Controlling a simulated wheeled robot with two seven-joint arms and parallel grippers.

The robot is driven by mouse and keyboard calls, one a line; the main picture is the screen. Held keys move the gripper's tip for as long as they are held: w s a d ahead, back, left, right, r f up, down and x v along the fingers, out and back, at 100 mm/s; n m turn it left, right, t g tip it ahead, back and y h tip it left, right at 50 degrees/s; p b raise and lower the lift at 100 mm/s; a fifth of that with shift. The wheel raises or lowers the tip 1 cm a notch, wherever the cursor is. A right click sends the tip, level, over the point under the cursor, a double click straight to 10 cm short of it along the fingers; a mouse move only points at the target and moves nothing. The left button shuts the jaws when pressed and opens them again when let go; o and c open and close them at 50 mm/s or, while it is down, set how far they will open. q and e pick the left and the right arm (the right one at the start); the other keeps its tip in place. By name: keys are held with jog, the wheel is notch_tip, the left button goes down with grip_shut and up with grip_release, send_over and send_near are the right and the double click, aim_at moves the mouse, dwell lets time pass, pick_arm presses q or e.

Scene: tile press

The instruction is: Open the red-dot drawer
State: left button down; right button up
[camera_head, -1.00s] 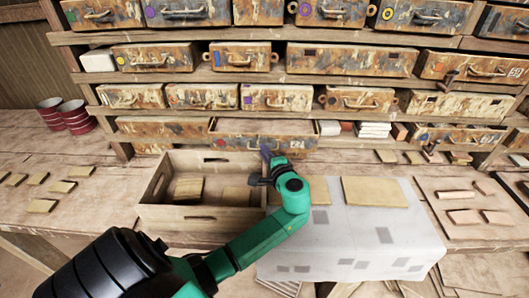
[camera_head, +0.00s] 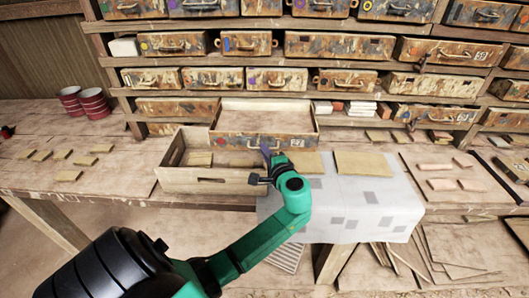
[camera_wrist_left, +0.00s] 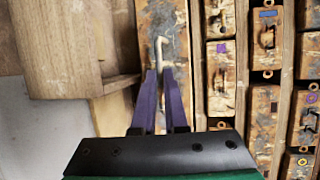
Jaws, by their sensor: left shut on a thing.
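A weathered wooden drawer (camera_head: 235,142) in the lower row of the rack stands pulled well out, its bare interior showing from above. In the left wrist view, the handle (camera_wrist_left: 159,48) on the drawer front (camera_wrist_left: 165,20) lies between the tips of the purple fingers (camera_wrist_left: 163,75). The gripper hides part of the handle in the head view. My right gripper is out of view.
An open wooden crate (camera_head: 205,181) with tiles in it stands just in front of and below the drawer. A patterned cloth (camera_head: 345,205) with flat boards lies to the right. Red cups (camera_head: 93,100) stand at the left. Other drawers fill the rack above.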

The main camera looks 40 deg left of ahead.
pick_arm(q)
jog(key=c, duration=0.9)
grip_release()
jog(key=shift+w+a+f, duration=0.1)
jog(key=shift+w+a, duration=0.2)
jog(key=shift+w, duration=0.1)
jog(key=shift+c, duration=0.2)
jog(key=shift+w+a+f, duration=0.1)
jog(key=shift+w+a, duration=0.05)
jog(key=shift+w, duration=0.05)
jog(key=shift+s+d, duration=0.2)
jog(key=shift+s, duration=0.05)
jog(key=b+v, duration=0.4)
jog(key=v, duration=1)
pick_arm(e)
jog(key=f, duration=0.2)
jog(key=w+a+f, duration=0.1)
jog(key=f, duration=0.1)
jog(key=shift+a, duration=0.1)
